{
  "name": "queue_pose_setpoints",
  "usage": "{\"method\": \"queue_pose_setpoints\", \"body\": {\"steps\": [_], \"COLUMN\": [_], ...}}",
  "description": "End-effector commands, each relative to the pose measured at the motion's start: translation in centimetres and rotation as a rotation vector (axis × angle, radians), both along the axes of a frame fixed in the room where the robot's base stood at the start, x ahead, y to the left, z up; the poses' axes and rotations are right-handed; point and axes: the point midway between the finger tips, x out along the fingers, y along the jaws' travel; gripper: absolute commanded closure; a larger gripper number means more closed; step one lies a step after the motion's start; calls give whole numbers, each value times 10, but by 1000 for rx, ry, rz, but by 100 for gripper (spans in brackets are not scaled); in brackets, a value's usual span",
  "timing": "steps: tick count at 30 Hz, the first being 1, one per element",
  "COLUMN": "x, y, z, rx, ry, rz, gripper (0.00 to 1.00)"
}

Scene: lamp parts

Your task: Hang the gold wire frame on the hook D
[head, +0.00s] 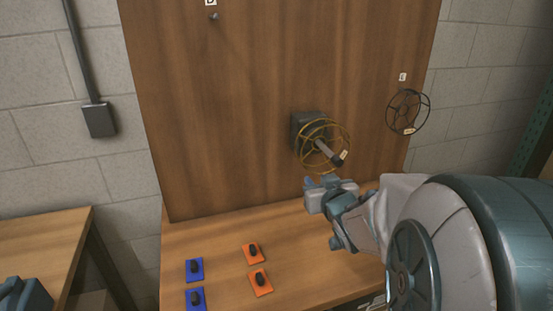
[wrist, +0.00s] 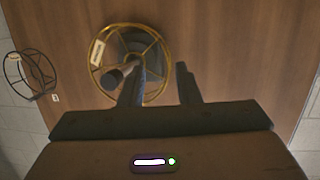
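The gold wire frame (head: 328,126) is a round cage of thin wire with a small tag. It sits around a dark peg that sticks out of a grey box on the wooden board; it also shows in the wrist view (wrist: 163,83). Hook D (head: 213,16) is a small dark knob at the board's top left, under a label cut by the picture edge; the wrist view does not show it. My gripper (head: 318,184) is just below the gold frame. In the wrist view my gripper (wrist: 160,68) is open, with the ring's right edge appearing between its fingers; contact cannot be told.
A black wire frame (head: 408,111) hangs at the board's right under a label and shows in the wrist view (wrist: 29,76). Blue (head: 195,270) and orange (head: 253,253) plates with black knobs lie on the bench. The board between the peg and hook D is bare.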

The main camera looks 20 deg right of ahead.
Motion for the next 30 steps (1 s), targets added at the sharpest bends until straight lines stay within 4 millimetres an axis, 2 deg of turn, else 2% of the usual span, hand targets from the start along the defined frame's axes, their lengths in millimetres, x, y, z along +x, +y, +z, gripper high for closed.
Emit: {"method": "queue_pose_setpoints", "body": {"steps": [6,14,20,30], "x": [5,11,38,99], "y": [-3,-1,0,2], "z": [11,18,18,19], "rx": [28,42,43,41], "ry": [-170,-232,-229,-229], "rz": [87,125,127,125], "gripper": [70,70,70,70]}}
